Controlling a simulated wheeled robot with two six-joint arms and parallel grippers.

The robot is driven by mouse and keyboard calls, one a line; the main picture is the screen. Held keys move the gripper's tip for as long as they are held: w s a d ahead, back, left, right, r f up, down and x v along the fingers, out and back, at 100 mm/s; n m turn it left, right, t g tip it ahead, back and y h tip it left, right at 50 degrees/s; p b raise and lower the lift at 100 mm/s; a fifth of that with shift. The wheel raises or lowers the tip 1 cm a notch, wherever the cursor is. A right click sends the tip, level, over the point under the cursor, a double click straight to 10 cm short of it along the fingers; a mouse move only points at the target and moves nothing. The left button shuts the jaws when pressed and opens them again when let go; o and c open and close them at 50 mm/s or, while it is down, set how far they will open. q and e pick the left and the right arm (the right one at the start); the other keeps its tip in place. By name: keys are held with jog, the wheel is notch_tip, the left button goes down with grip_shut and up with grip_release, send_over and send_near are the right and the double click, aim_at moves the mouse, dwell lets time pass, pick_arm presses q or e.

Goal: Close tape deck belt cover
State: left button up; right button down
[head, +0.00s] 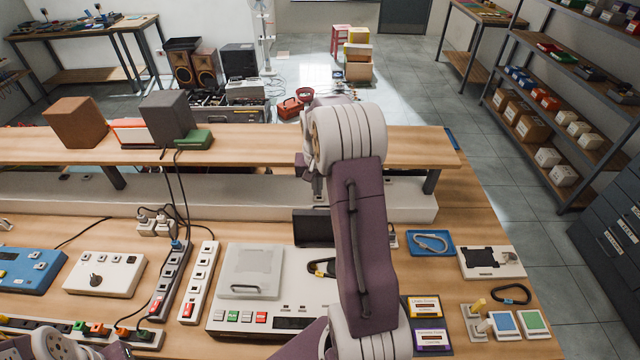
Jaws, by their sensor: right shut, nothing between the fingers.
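The tape deck (272,322) lies on the workbench, a pale flat unit with green, white and red keys along its front. A light grey square lid (252,268) lies on its left half. A dark panel (312,228) stands upright at its back edge; it looks like the raised belt cover, but I cannot be sure. A black loop (322,267) shows on the right half, partly hidden by my right arm. My right gripper (313,186) is shut and empty, above and behind the dark panel, near the shelf. My left gripper is outside the picture.
A raised wooden shelf (240,150) runs across behind the deck. Power strips (198,282) with cables lie to the left. A blue tray (430,243), a white unit (490,262) and small boxes (424,307) lie to the right.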

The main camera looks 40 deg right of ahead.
notch_tip(320, 180, down, 10)
jog(key=w+d+p, duration=0.1)
jog(key=p, duration=0.1)
jog(key=shift+w+d+r, duration=0.15)
jog(key=shift+w+d, duration=0.25)
